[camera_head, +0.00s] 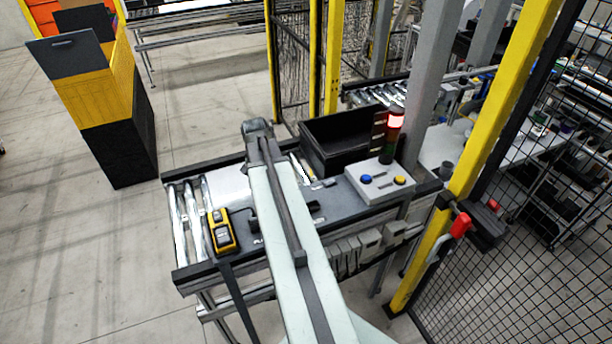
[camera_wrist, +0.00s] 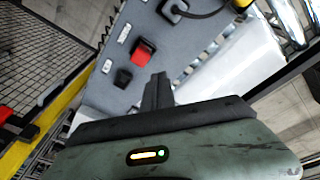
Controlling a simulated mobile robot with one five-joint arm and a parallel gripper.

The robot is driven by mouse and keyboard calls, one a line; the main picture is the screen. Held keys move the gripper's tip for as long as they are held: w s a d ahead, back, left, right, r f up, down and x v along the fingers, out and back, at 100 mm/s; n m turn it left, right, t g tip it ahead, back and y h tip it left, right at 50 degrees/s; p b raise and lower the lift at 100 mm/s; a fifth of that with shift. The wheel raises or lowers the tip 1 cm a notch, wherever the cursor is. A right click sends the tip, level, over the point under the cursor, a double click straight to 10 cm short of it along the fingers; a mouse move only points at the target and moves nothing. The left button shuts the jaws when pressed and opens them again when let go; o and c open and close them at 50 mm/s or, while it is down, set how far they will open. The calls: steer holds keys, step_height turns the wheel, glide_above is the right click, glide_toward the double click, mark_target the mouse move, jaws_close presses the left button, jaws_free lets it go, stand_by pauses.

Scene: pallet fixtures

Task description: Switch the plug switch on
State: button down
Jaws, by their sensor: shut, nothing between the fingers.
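In the wrist view a grey panel (camera_wrist: 120,50) carries a red switch (camera_wrist: 143,51) on a black base and a smaller black part (camera_wrist: 123,78), each beside a white label. I cannot read the labels or tell the switch's on or off position. A black socket-like part (camera_wrist: 172,10) sits at the panel's top edge. My gripper (camera_wrist: 158,82) is shut and empty. Its tips show just below the red switch and right of the black part; I cannot tell if they touch the panel. In the head view my arm covers the middle of the station, and the red switch cannot be made out.
The roller conveyor station (camera_head: 187,275) holds a yellow and black handheld device (camera_head: 221,231), a black crate (camera_head: 320,163) and a button box (camera_head: 381,181). A light tower (camera_head: 395,122) glows red beside it. A yellow post (camera_head: 440,235) and mesh fence stand right.

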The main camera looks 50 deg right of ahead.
steer(key=w+a+f+n+b, duration=0.1)
steer(key=w+a+n, duration=0.15)
steer(key=a, duration=0.65)
steer(key=w+a+f+n+y+b, duration=0.15)
steer(key=a+n, duration=0.25)
steer(key=a, duration=0.5)
steer(key=w+a+n, duration=0.3)
steer(key=a+n, duration=0.1)
steer(key=a, duration=0.6)
steer(key=s+a+f+n+b, duration=0.1)
steer(key=a+f+b, duration=0.3)
steer(key=f+b, duration=0.4)
steer(key=s+a+f+n+b, duration=0.1)
steer(key=a+f+n+b, duration=0.1)
steer(key=a+f+b, duration=0.3)
step_height(320, 180, down, 4)
steer(key=b, duration=0.3)
steer(key=shift+s+a+b, duration=0.2)
steer(key=shift+b, duration=0.15)
